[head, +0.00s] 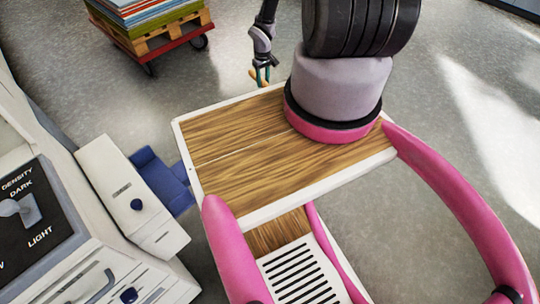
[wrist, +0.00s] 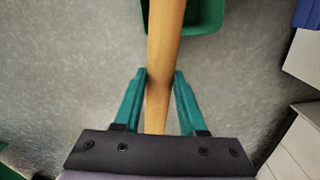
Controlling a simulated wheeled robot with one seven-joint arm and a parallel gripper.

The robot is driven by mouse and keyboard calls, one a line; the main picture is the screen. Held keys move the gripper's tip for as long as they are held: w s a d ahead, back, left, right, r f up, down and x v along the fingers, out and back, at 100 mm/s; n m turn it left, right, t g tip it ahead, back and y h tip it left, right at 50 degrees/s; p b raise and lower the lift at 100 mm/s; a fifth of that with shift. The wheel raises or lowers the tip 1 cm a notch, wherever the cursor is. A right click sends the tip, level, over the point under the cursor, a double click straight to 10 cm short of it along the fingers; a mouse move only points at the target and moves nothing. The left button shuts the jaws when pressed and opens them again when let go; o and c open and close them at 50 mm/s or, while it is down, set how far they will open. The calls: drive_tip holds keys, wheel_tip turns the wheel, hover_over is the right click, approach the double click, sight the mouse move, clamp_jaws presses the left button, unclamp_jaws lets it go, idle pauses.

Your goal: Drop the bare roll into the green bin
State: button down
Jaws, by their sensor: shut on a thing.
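My gripper (wrist: 160,77) has teal fingers shut on the bare roll (wrist: 166,50), a long tan tube. The roll runs up the middle of the wrist view, from between the fingers to past the top edge. The green bin (wrist: 208,14) shows at the top of the wrist view, partly behind the roll and cut off by the frame. The roll's far end crosses in front of it; its height above the bin cannot be told. In the head view my gripper (head: 263,75) is small, beyond the wooden top, with a bit of the tan roll beside it.
A grey-white machine (head: 30,215) with dials stands at the left. A red cart (head: 165,38) with a pallet of coloured sheets is at the upper left. A blue object (wrist: 307,14) and pale boxes (wrist: 303,75) line the wrist view's right side. Grey floor lies between.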

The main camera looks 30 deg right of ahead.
drive_tip(key=s+a+f+n, duration=0.1)
drive_tip(key=s+f, duration=0.4)
drive_tip(key=f, duration=0.5)
drive_tip(key=s+a+f+n, duration=0.1)
drive_tip(key=s+f, duration=0.5)
drive_tip(key=f, duration=0.5)
drive_tip(key=shift+s+f, duration=0.25)
drive_tip(key=shift+c, duration=2)
unclamp_jaws()
drive_tip(key=shift+r, duration=0.1)
wheel_tip(320, 180, up, 11)
